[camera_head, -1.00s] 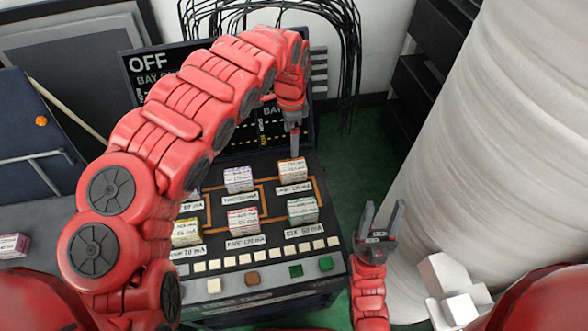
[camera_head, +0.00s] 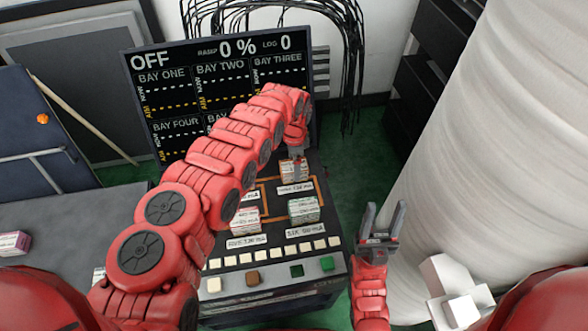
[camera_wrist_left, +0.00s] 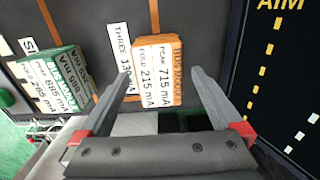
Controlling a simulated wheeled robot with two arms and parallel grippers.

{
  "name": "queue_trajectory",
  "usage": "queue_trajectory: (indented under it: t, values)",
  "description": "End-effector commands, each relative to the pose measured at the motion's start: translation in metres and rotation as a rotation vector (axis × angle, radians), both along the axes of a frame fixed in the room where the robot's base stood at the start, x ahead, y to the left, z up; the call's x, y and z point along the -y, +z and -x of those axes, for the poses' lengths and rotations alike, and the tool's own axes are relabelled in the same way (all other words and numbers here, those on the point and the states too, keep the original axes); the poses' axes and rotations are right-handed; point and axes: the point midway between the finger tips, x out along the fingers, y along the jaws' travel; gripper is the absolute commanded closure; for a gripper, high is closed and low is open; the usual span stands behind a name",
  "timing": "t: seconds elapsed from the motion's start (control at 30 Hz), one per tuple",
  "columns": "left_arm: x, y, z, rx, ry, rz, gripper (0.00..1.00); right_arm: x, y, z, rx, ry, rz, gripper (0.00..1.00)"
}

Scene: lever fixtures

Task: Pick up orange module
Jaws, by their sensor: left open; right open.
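The orange module (camera_wrist_left: 157,73) is a block with white labels, standing on the dark console beside the "THREE" label. In the head view the orange module (camera_head: 293,173) sits at the console's back right, partly covered by my left gripper. My left gripper (camera_wrist_left: 165,95) is open, its two fingers on either side of the module's near end in the wrist view; I cannot tell whether they touch it. In the head view my left gripper (camera_head: 296,157) points down over the module. My right gripper (camera_head: 382,222) is open and empty, fingers up, right of the console.
A green module (camera_head: 303,210) and a red module (camera_head: 245,220) stand on the console in front. Buttons (camera_head: 297,270) line its near edge. A display (camera_head: 160,90) reading "OFF" stands behind. A large white column (camera_head: 500,150) fills the right side.

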Motion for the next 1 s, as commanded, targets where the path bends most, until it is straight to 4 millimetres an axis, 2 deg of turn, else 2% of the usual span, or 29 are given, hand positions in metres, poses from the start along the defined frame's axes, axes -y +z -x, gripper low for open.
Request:
queue_trajectory:
  t: [0.03, 0.1, 0.4, 0.47, 0.93, 1.0]
  values:
    - [0.0015, -0.0081, 0.0016, -0.003, -0.001, 0.002, 0.0, 0.0, -0.0019, 0.0, 0.0, 0.0, 0.0, 0.5]
    - [0.0003, -0.0113, 0.0005, -0.001, 0.001, 0.001, 0.0, 0.0, -0.0023, 0.0, 0.0, 0.0, 0.0, 0.5]
    - [-0.0004, -0.0132, 0.0004, -0.001, 0.001, -0.001, 0.0, 0.0, -0.0023, 0.0, 0.0, 0.0, 0.0, 0.5]
    - [-0.0005, -0.0133, 0.0005, -0.001, 0.001, -0.002, 0.09, 0.0, -0.0023, 0.0001, 0.0, 0.0, 0.0, 0.5]
    - [-0.0005, -0.0134, 0.0006, -0.001, 0.001, -0.001, 0.94, 0.0, -0.0023, 0.0, 0.0, 0.0, 0.0, 0.5]
    - [-0.0005, -0.0133, 0.0006, -0.001, 0.001, -0.001, 0.94, 0.0, -0.0022, 0.0, 0.0, 0.0, 0.0, 0.5]
